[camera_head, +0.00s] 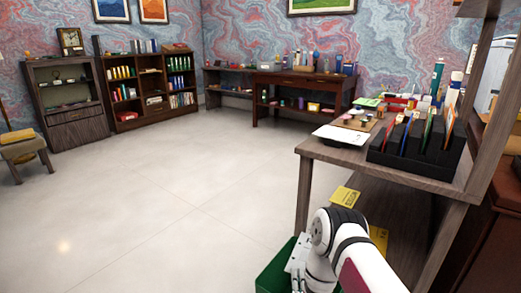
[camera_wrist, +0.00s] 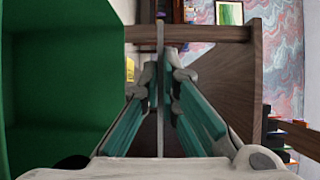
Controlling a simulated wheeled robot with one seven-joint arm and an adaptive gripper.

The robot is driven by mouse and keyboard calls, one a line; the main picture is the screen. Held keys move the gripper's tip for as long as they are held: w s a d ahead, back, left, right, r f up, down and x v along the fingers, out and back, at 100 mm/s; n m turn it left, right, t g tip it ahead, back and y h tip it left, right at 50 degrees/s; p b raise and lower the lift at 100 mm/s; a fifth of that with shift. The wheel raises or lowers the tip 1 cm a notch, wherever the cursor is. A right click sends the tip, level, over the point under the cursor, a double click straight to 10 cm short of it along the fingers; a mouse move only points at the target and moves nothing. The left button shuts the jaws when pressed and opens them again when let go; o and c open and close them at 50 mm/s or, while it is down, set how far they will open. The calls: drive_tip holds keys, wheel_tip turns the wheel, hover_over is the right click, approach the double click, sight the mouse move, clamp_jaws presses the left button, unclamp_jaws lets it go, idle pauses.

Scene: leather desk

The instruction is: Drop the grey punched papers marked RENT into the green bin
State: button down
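In the wrist view my gripper (camera_wrist: 161,76) has its two teal-padded fingers close together around a thin grey sheet-like thing (camera_wrist: 160,40), seen edge-on; it looks like the grey punched papers. No RENT mark is readable. In the head view a light grey flat piece (camera_head: 299,254) shows at the end of my arm, over or beside the green bin (camera_head: 272,277); I cannot tell which. The bin, partly cut off at the bottom, also fills the left of the wrist view (camera_wrist: 60,90), to the left of the fingers.
The wooden desk (camera_head: 318,152) stands at the right, with a black file rack (camera_head: 425,160) and white papers (camera_head: 341,135) on top. Yellow papers (camera_head: 345,196) lie below the desktop. The floor (camera_head: 165,195) to the left is clear. Shelves stand along the far walls.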

drive_tip(key=c, duration=1.7)
unclamp_jaws()
drive_tip(key=shift+s+a, duration=0.15)
drive_tip(key=shift+s, duration=1.7)
drive_tip(key=shift+s+a, duration=0.1)
drive_tip(key=shift+s, duration=1.75)
